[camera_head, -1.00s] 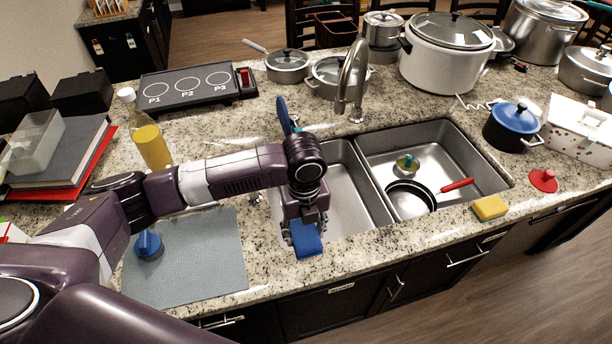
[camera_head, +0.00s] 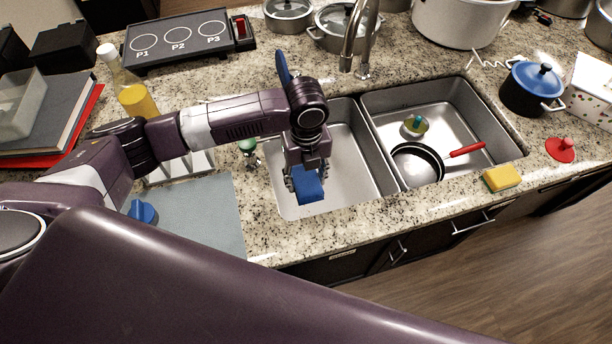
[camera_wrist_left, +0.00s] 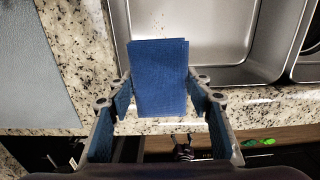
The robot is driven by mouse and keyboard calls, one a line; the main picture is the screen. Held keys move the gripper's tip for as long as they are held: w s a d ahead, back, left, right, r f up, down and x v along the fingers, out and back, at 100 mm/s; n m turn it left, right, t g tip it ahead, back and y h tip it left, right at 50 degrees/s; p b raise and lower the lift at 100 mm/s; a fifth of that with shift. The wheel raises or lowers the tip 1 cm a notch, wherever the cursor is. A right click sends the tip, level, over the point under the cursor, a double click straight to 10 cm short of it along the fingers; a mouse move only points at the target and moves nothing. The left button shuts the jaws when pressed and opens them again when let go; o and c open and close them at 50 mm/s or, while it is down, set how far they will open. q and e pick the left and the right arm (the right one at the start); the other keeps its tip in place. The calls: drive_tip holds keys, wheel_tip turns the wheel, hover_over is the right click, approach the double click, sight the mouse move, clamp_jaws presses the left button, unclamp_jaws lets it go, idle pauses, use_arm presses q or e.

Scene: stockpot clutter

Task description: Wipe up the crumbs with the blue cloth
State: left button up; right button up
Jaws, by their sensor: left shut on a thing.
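My left gripper (camera_head: 306,180) is shut on the blue cloth (camera_head: 309,190), which hangs over the front part of the left sink basin (camera_head: 350,165) in the head view. In the left wrist view the folded cloth (camera_wrist_left: 160,75) sits between the two fingers of the left gripper (camera_wrist_left: 160,98), spanning the sink's front rim. A few tiny dark specks show in the basin (camera_wrist_left: 205,20) beyond the cloth; I cannot tell if they are crumbs. On the speckled granite, crumbs cannot be told apart.
The right basin holds a black pan (camera_head: 418,163) with a red handle. A yellow sponge (camera_head: 502,178) lies at the front right edge. The faucet (camera_head: 358,40) stands behind the sink. A grey mat (camera_head: 205,215) and an oil bottle (camera_head: 135,95) are at left.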

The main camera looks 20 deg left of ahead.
use_arm(q)
wheel_tip(320, 180, down, 2)
drive_tip(key=shift+s+f+b, duration=0.15)
drive_tip(key=shift+f+b, duration=0.1)
drive_tip(key=shift+b, duration=0.2)
drive_tip(key=b, duration=0.3)
hover_over(303, 211)
drive_tip(key=s+d, duration=0.2)
drive_tip(key=s, duration=0.1)
wheel_tip(303, 211, down, 5)
wheel_tip(303, 211, down, 11)
drive_tip(key=b, duration=0.5)
drive_tip(key=shift+b, duration=0.35)
drive_tip(key=shift+f+b, duration=0.55)
drive_tip(key=shift+f, duration=0.4)
use_arm(e)
wheel_tip(303, 211, down, 11)
use_arm(q)
drive_tip(key=shift+f+b, duration=0.4)
drive_tip(key=shift+f, duration=0.4)
use_arm(e)
drive_tip(key=shift+s+a+f, duration=0.1)
drive_tip(key=shift+a+f, duration=0.1)
drive_tip(key=shift+f, duration=0.3)
